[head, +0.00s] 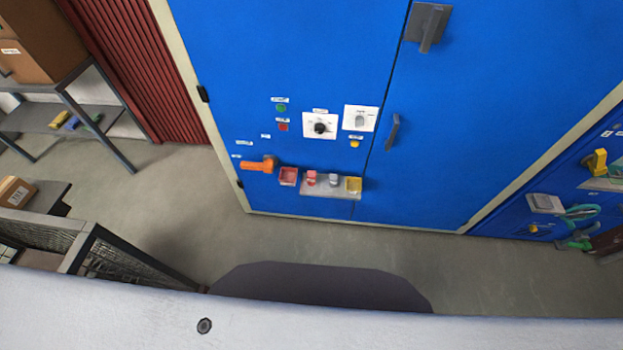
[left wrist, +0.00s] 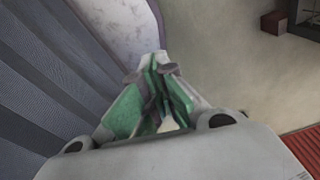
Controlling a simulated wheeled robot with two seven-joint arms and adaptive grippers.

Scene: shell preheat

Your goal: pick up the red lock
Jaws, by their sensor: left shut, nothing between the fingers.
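A small red lock (head: 311,178) is on a light grey shelf (head: 325,194) on the front of the blue cabinet in the head view. A grey lock-like piece (head: 334,180) stands just right of it. My left gripper (left wrist: 160,72) shows only in the left wrist view, with its green-padded fingers shut and nothing between them. It is away from the red lock, which does not show in that view. My right gripper is in neither view.
A red holder (head: 288,177) is left of the shelf, and a yellow piece (head: 353,185) is at its right end. An orange handle (head: 258,165) sticks out farther left. A mesh-sided frame (head: 120,263) stands at lower left.

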